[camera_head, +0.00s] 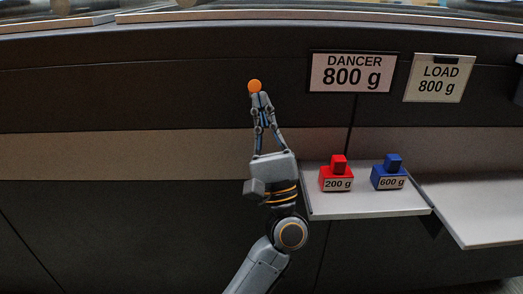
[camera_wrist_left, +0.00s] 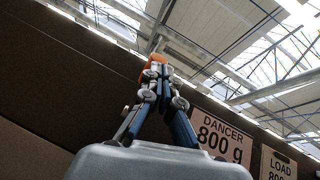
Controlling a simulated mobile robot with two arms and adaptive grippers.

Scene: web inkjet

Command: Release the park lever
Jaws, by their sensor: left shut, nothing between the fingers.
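An orange round knob (camera_head: 254,86), which looks like the end of the park lever, shows against the dark machine front. The rest of the lever is hidden or cannot be made out. My left gripper (camera_head: 261,99) points up, with its fingertips together just below the knob. In the left wrist view the orange knob (camera_wrist_left: 154,60) shows at and partly behind the fingertips (camera_wrist_left: 158,73). I cannot tell whether they touch it. Nothing is held between the fingers. My right gripper is not in view.
A "DANCER 800 g" sign (camera_head: 350,72) and a "LOAD 800 g" sign (camera_head: 438,79) are to the right. Below, a shelf (camera_head: 370,208) holds a red 200 g weight (camera_head: 337,176) and a blue 600 g weight (camera_head: 388,175). Another pale shelf (camera_head: 485,220) lies further right.

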